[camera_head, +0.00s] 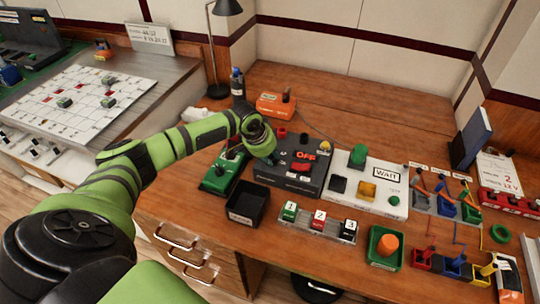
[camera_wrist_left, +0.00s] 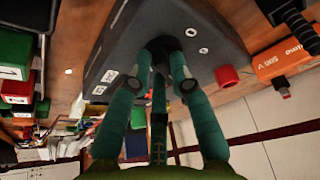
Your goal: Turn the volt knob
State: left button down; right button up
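The dark grey box (camera_head: 297,180) with a red OFF display stands on the wooden bench in the head view. My left gripper (camera_head: 271,154) reaches down to its left part and hides what is under it. In the left wrist view a dark round knob (camera_wrist_left: 164,43), which I take for the volt knob, is on the box top. The teal fingers of my left gripper (camera_wrist_left: 163,62) converge on it from both sides. No clear gap shows between fingertips and knob. No knob label is legible. My right gripper is not in view.
An orange box (camera_head: 276,105) is behind the grey box and a green device (camera_head: 222,176) left of it. A white WAIT panel (camera_head: 372,184) is close on the right. A black bin (camera_head: 247,204) and numbered blocks (camera_head: 319,219) are in front. A lamp (camera_head: 222,50) stands behind.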

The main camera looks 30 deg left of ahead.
pick_arm(q)
jog(key=shift+m, duration=0.3)
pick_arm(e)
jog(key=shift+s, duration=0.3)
pick_arm(q)
jog(key=m, duration=0.1)
jog(key=m+h+b, duration=0.1)
jog(key=shift+a+f+m, duration=0.15)
jog(key=shift+a+m, duration=0.05)
jog(key=shift+m, duration=0.2)
jog(key=m+b, duration=0.1)
jog(key=m+g+h+b, duration=0.1)
jog(key=m, duration=0.1)
jog(key=shift+w+a+h, duration=0.15)
jog(key=shift+a+h, duration=0.05)
jog(key=shift+h, duration=0.1)
jog(key=shift+a+m+g+h+b, duration=0.15)
jog(key=shift+m+g+b, duration=0.15)
jog(key=shift+m+b, duration=0.55)
jog(key=shift+m+g+h+b, duration=0.15)
jog(key=shift+m+g+b, duration=0.15)
jog(key=shift+m+b, duration=0.5)
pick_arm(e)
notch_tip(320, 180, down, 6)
pick_arm(q)
jog(key=shift+w, duration=0.1)
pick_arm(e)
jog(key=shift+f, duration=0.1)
pick_arm(q)
jog(key=shift+m, duration=0.25)
